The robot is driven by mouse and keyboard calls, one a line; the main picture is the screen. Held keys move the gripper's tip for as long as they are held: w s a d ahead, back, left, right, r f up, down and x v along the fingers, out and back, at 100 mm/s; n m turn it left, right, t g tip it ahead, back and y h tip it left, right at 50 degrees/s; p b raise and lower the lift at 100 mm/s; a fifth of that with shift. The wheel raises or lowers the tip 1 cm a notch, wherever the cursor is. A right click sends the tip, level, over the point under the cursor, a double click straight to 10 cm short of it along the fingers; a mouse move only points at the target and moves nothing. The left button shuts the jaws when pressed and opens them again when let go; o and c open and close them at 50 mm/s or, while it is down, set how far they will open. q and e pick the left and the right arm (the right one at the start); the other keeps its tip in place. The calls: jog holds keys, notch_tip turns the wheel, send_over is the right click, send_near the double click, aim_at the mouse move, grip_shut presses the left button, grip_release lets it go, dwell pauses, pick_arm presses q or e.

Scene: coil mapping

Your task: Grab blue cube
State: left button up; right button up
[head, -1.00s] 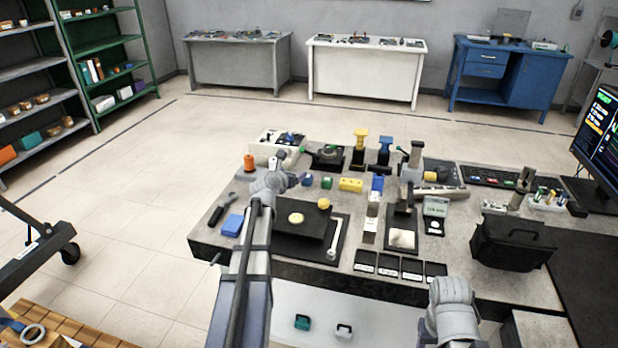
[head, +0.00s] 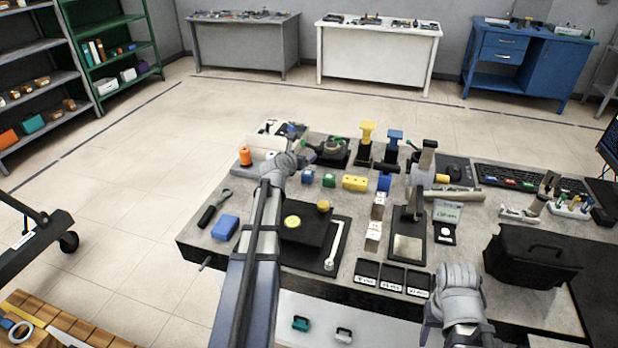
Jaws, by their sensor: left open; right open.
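A small blue cube (head: 307,177) sits on the workbench (head: 215,270) in the head view, left of a green cube (head: 329,180) and a yellow block (head: 355,183). A larger blue block (head: 225,228) lies near the bench's left edge. Another blue piece (head: 384,181) stands right of the yellow block. My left gripper (head: 299,152) is open, over the bench just behind and left of the small cube in the picture; its fingers are small and partly hidden by my wrist. My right gripper (head: 427,322) is open near the front edge; its fingers are mostly hidden.
A black pad (head: 335,225) with a wrench, a hammer (head: 450,194) and a black toolbox (head: 533,257) lie on the bench. Yellow (head: 367,140) and blue (head: 391,147) stamp-like pieces stand at the back. An orange piece (head: 246,156) stands at the back left. Floor beyond is clear.

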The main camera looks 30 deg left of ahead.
pick_arm(q)
jog(key=b, duration=0.9)
send_near(307, 174)
jog(key=x, duration=0.3)
jog(key=shift+w+a, duration=0.1)
jog(key=shift+w, duration=0.2)
jog(key=shift+b+x, duration=0.4)
jog(key=shift+x, duration=0.95)
jog(key=b+x, duration=0.2)
jog(key=x, duration=0.2)
jog(key=shift+w+a+f, duration=0.1)
jog(key=shift+f, duration=0.15)
jog(key=shift+w+f, duration=0.1)
jog(key=shift+w, duration=0.3)
jog(key=shift+s, duration=0.1)
jog(key=shift+c, duration=0.2)
grip_shut()
